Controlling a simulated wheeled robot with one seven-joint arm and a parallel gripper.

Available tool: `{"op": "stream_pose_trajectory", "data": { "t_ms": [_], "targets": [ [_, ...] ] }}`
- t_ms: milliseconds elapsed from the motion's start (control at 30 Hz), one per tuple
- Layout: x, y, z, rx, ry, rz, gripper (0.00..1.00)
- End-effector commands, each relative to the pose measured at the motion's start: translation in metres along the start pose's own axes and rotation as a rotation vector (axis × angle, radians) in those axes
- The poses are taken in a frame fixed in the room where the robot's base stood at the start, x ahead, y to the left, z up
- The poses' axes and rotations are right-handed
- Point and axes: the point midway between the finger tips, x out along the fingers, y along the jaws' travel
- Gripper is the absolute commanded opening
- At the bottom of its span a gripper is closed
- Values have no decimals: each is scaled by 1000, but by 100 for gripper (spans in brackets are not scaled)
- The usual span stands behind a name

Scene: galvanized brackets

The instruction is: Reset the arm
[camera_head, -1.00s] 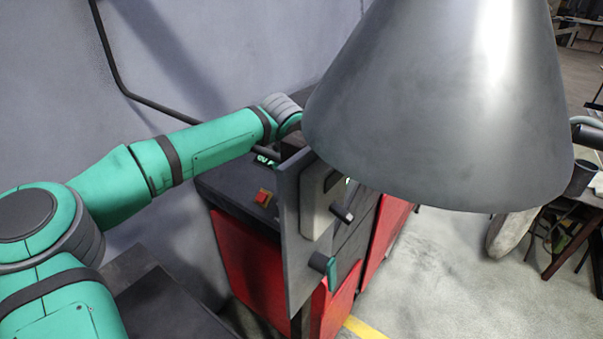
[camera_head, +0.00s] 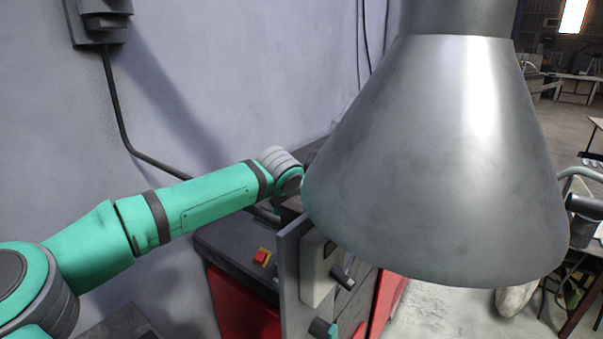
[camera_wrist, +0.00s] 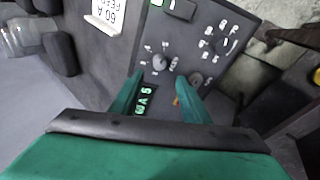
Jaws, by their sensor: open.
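My gripper (camera_wrist: 158,92) shows in the wrist view with its two teal fingers apart and nothing visible between them. Beyond the fingers is a dark control panel (camera_wrist: 188,40) with knobs, white markings and green lit displays. I cannot tell the exact gap between fingertips and panel. In the head view my teal arm reaches from the lower left to the middle, with its wrist bent beside the machine. The gripper itself is largely hidden there behind the panel's edge and the grey hood.
A large grey conical hood (camera_head: 430,170) hangs in front at the centre right. The red machine (camera_head: 240,312) has a dark top and a red button (camera_head: 262,256). A grey wall (camera_head: 230,70) stands behind my arm. Open floor (camera_head: 440,310) lies to the right.

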Motion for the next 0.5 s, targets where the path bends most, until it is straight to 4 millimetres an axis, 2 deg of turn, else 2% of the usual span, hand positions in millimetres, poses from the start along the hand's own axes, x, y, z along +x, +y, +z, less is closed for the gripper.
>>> {"op": "stream_pose_trajectory", "data": {
  "t_ms": [300, 500],
  "targets": [
    [54, 1, 2, 0, -3, 0, 42],
    [79, 1, 3, 1, -3, 2, 42]
  ]
}}
